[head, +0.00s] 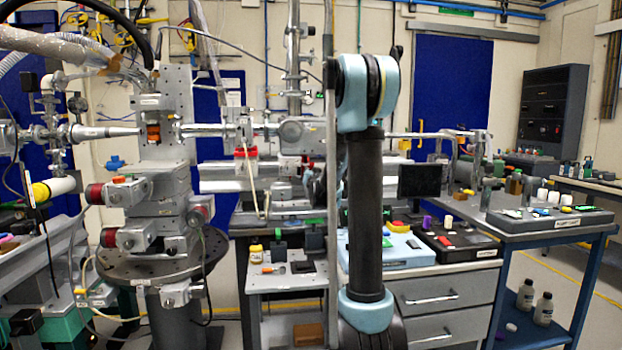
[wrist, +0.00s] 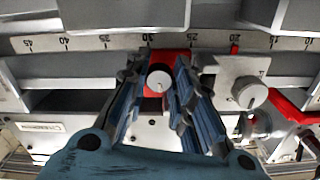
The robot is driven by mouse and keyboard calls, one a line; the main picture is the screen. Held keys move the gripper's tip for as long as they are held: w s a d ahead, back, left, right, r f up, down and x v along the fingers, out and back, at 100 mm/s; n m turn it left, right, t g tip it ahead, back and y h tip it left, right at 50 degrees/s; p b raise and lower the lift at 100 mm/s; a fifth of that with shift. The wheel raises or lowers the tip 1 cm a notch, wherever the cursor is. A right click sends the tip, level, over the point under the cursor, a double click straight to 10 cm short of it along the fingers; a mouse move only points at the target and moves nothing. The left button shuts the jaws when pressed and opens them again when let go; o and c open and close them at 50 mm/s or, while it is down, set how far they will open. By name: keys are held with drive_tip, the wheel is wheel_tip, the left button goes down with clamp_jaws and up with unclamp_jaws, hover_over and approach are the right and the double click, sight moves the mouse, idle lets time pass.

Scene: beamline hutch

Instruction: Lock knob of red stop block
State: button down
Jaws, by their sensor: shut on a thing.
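The red stop block (wrist: 160,57) sits on a grey rail below a numbered scale in the wrist view. Its round, pale knob (wrist: 159,82) faces me, with a small dark mark near its centre. My gripper (wrist: 160,78) has one blue-grey finger on each side of the knob and is shut on it. The fingers cover the sides of the red block. In the head view my arm stands in front of the rail area, and I cannot make out the knob there.
A grey block with a similar knob (wrist: 250,92) sits close to the right of my fingers. A red part (wrist: 290,106) lies farther right. The scale (wrist: 95,42) runs above. In the head view, a bench with trays (head: 465,258) stands right of my arm.

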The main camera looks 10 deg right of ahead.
drive_tip(key=shift+a+m, duration=0.3)
drive_tip(key=shift+m, duration=0.2)
drive_tip(key=c, duration=1.7)
unclamp_jaws()
drive_tip(key=shift+a, duration=0.1)
drive_tip(key=shift+o, duration=0.2)
drive_tip(key=shift+n, duration=0.3)
drive_tip(key=n, duration=0.2)
drive_tip(key=shift+d+n, duration=0.2)
drive_tip(key=shift+n, duration=0.1)
drive_tip(key=s, duration=1.8)
drive_tip(key=s+a+f+n+g+y, duration=0.1)
drive_tip(key=s+f+g, duration=0.4)
drive_tip(key=s+f, duration=0.5)
drive_tip(key=shift+s+a+g, duration=0.2)
drive_tip(key=shift+a+g, duration=0.1)
drive_tip(key=shift+a, duration=0.15)
